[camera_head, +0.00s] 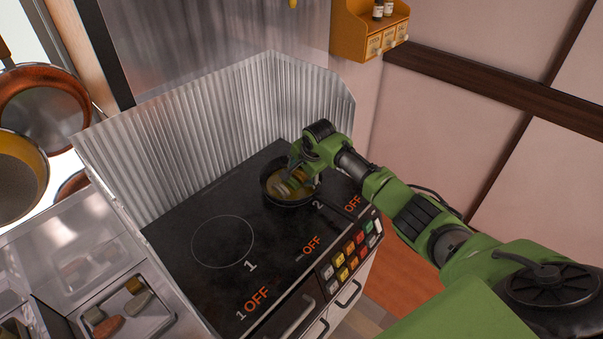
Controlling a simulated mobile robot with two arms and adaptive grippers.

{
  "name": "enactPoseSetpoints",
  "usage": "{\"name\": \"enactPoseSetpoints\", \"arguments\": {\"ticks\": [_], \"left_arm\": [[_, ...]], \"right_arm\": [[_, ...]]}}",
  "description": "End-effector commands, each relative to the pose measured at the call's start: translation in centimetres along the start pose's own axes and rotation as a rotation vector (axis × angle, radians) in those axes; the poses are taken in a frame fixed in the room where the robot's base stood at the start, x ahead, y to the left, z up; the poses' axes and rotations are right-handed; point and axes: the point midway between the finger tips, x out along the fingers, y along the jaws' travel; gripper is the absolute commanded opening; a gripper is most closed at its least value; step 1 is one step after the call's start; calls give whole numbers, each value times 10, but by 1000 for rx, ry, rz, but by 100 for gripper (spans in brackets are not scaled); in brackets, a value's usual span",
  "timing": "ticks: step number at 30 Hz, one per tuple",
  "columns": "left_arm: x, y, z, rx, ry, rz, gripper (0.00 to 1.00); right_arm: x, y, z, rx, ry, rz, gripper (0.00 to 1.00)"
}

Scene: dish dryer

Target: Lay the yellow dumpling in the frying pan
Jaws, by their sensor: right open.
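The dark frying pan (284,202) sits on the right part of the black stove top, by the number 2. My right gripper (296,177) reaches down over the pan from the right and is open. Its fingers cover part of the pan's inside. Yellowish, pale shapes (283,189) show in the pan under the fingertips; I cannot tell for sure whether one is the yellow dumpling. A small yellow piece (135,285) lies in a metal tray (152,320) at the lower left. My left gripper is not in view.
A corrugated metal guard (215,130) stands behind and left of the stove (190,275). The left burner is bare. Green, grey and orange-brown pieces (108,327) share the tray. Other pans (42,108) hang at the far left. An orange shelf (365,30) is on the wall.

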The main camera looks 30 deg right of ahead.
Motion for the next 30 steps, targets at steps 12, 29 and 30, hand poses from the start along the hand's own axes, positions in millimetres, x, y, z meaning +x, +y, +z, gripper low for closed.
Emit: {"name": "enactPoseSetpoints", "arguments": {"ticks": [12, 29, 30], "left_arm": [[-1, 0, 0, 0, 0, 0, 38], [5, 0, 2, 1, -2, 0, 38], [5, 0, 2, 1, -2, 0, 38]], "right_arm": [[-48, -6, -3, -2, 2, -5, 55], [-130, -6, -2, 0, 0, -1, 55], [-131, -6, -2, 0, 0, -1, 55]]}}
